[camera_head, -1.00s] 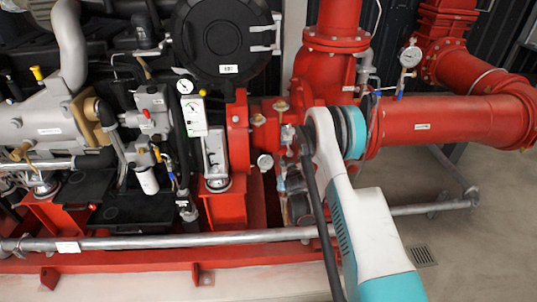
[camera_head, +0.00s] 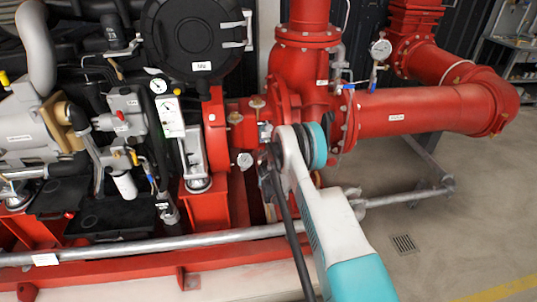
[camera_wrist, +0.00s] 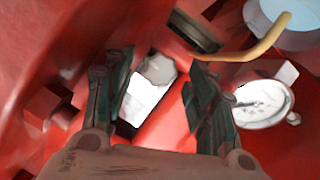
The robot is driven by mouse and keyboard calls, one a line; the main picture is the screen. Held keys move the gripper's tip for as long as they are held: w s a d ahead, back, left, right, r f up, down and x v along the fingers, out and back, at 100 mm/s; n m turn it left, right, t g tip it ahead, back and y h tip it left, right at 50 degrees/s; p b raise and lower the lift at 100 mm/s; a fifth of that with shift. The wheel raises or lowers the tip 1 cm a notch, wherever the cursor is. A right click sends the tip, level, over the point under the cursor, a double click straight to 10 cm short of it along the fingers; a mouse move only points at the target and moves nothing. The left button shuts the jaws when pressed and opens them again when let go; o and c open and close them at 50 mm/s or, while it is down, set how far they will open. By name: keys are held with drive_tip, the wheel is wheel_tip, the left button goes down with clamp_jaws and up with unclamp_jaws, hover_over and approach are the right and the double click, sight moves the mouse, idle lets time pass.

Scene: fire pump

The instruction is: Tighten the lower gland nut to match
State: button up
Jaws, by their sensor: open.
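In the wrist view my gripper (camera_wrist: 158,98) is open, with one dark green finger on each side of a gap. A pale, faceted nut-like piece (camera_wrist: 158,69) shows between and beyond the fingertips, with a bright white patch just below it. I cannot tell whether this is the lower gland nut, or whether a finger touches it. The red pump casing (camera_wrist: 60,50) surrounds it. In the head view my arm reaches to the red pump (camera_head: 287,105); the gripper and gland nuts cannot be made out clearly there.
A round gauge (camera_wrist: 264,103) is close to the right finger. A brass tube (camera_wrist: 250,48) curves above it, and a red bolt head (camera_wrist: 47,105) is left of the left finger. A grey rail (camera_head: 150,246) crosses low in front. Open floor (camera_head: 440,225) is at right.

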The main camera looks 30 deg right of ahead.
drive_tip(key=shift+b+x, duration=0.3)
drive_tip(key=shift+x, duration=0.95)
drive_tip(key=shift+c, duration=0.5)
drive_tip(key=c, duration=1)
drive_tip(key=shift+d+m+t+y, duration=0.1)
drive_tip(key=shift+m+t+y, duration=0.2)
drive_tip(key=shift+m+y, duration=1.25)
drive_tip(key=shift+m, duration=0.45)
